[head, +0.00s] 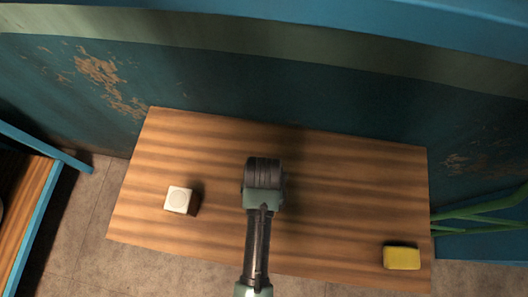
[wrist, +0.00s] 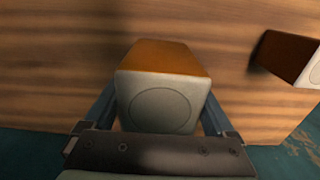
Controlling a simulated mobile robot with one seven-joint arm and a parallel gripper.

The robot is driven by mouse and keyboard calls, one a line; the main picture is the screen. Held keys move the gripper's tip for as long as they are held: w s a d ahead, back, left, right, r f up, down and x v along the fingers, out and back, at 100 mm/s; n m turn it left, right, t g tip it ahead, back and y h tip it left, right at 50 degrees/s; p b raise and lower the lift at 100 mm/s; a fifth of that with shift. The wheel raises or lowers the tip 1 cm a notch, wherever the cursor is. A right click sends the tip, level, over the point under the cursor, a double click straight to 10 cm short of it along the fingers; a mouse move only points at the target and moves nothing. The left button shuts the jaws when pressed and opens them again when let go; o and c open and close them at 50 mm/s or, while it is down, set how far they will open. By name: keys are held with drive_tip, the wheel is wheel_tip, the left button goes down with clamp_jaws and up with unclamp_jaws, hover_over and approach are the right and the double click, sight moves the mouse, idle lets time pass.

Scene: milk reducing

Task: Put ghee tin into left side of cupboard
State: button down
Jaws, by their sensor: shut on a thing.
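My gripper (wrist: 160,104) is shut on a box-shaped tin (wrist: 162,106) with an orange-brown side and a pale end marked by a circle. I take it to be the ghee tin, but no label is readable. The fingers lie on its left and right sides. In the head view my wrist is over the middle of the wooden table and hides the fingers and the held tin. Whether the tin touches the table is unclear. A blue-edged wooden unit (head: 30,225) at the left edge may be the cupboard; only part of it shows.
A similar box with a pale top and brown side (head: 179,198) stands left on the wooden table (head: 340,180); it also shows in the wrist view (wrist: 290,56). A yellow block (head: 402,258) lies at the front right. Green stems (head: 480,210) reach in at right. A dark teal wall stands behind.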

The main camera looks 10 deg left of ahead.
drive_tip(key=shift+w+f, duration=0.1)
drive_tip(key=shift+f, duration=2)
drive_tip(key=shift+f, duration=0.1)
unclamp_jaws()
drive_tip(key=shift+f, duration=0.1)
